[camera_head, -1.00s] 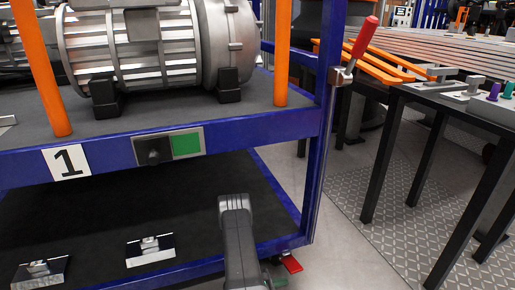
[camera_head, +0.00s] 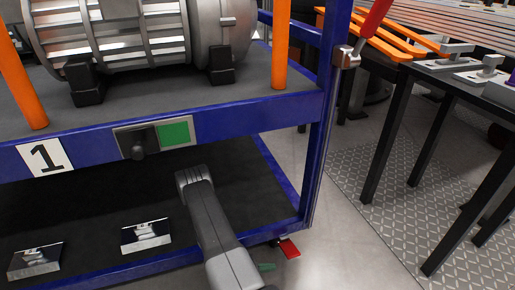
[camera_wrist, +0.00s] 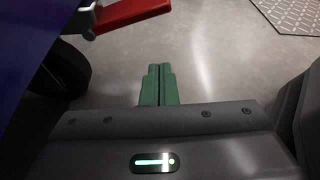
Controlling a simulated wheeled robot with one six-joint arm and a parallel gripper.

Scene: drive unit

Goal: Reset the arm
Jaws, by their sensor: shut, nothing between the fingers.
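My gripper shows in the wrist view (camera_wrist: 158,84) with its two green fingers together and nothing between them. They point over bare grey floor. In the head view my grey arm (camera_head: 215,225) reaches up in front of the lower shelf of the blue drive unit frame (camera_head: 300,208). Only a small green bit of my gripper (camera_head: 266,267) shows there, low beside the arm and near a red pedal (camera_head: 289,248). The red pedal also shows at the top of the wrist view (camera_wrist: 128,12).
A large grey motor (camera_head: 120,35) stands on the upper shelf between orange posts. Two metal blocks (camera_head: 146,236) lie on the lower shelf. A red-handled lever (camera_head: 374,20) is on the frame's right post. A black-legged table (camera_head: 440,75) stands at right, with open floor between.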

